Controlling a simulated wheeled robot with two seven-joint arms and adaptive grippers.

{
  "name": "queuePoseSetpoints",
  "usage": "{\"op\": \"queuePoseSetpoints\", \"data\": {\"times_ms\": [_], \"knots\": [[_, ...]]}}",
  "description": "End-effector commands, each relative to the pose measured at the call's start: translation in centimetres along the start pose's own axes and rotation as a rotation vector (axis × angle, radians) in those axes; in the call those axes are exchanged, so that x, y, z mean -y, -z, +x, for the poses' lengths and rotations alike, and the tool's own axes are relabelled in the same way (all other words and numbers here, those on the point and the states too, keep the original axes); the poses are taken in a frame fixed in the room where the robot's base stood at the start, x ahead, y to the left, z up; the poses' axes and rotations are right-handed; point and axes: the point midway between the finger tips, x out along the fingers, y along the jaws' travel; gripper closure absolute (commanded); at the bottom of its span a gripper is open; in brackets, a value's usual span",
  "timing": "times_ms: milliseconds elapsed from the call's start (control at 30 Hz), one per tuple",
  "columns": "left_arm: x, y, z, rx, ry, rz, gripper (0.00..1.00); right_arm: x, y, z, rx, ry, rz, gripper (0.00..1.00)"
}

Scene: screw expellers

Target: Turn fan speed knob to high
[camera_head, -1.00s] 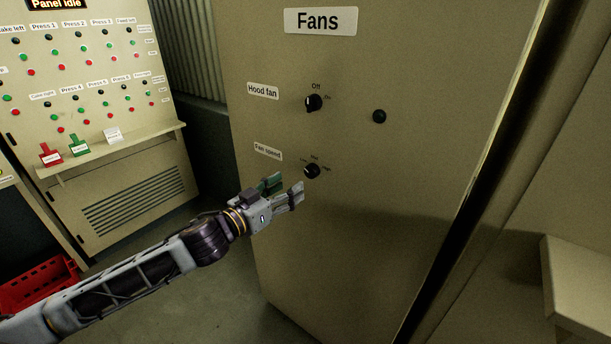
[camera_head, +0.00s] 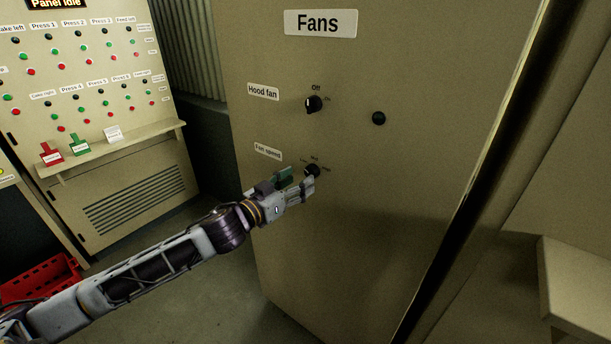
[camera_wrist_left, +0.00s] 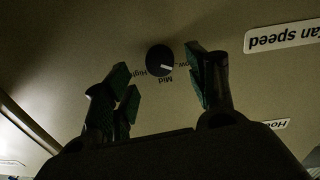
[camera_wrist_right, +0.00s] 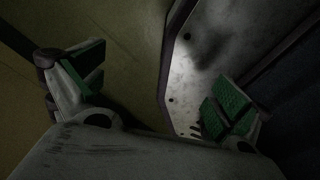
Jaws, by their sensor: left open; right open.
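The black fan speed knob (camera_head: 312,171) sits on the beige fan cabinet (camera_head: 400,200), below the hood fan knob (camera_head: 314,104). In the left wrist view the fan speed knob (camera_wrist_left: 160,57) appears upside down, with Low, Mid and High printed around it; its white mark points towards Low. My left gripper (camera_head: 298,180) is open just in front of the knob, at its lower left. In the left wrist view (camera_wrist_left: 160,75) its green-padded fingers stand on either side of the knob, with gaps. My right gripper (camera_wrist_right: 155,90) is open and empty, away from the knob.
A round black button or lamp (camera_head: 379,118) sits right of the hood fan knob. A control panel (camera_head: 80,70) with several buttons and a tagged ledge (camera_head: 115,150) stands at the left. A red crate (camera_head: 40,280) is at lower left. A beige ledge (camera_head: 570,280) juts out at right.

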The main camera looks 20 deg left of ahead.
Motion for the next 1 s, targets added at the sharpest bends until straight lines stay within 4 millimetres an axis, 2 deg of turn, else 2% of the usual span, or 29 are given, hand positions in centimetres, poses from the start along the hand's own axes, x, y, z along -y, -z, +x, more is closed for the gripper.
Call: {"op": "queuePoseSetpoints", "data": {"times_ms": [633, 1000], "knots": [[-0.1, 0.1, 3.2, -0.001, -0.001, 0.000, 0.43, 1.5, -0.4, -0.9, 0.006, 0.016, 0.004, 0.00], [-0.1, 0.0, 3.9, 0.000, -0.001, 0.002, 0.43, 1.8, -0.3, -1.0, 0.005, 0.019, 0.004, 0.00]]}}
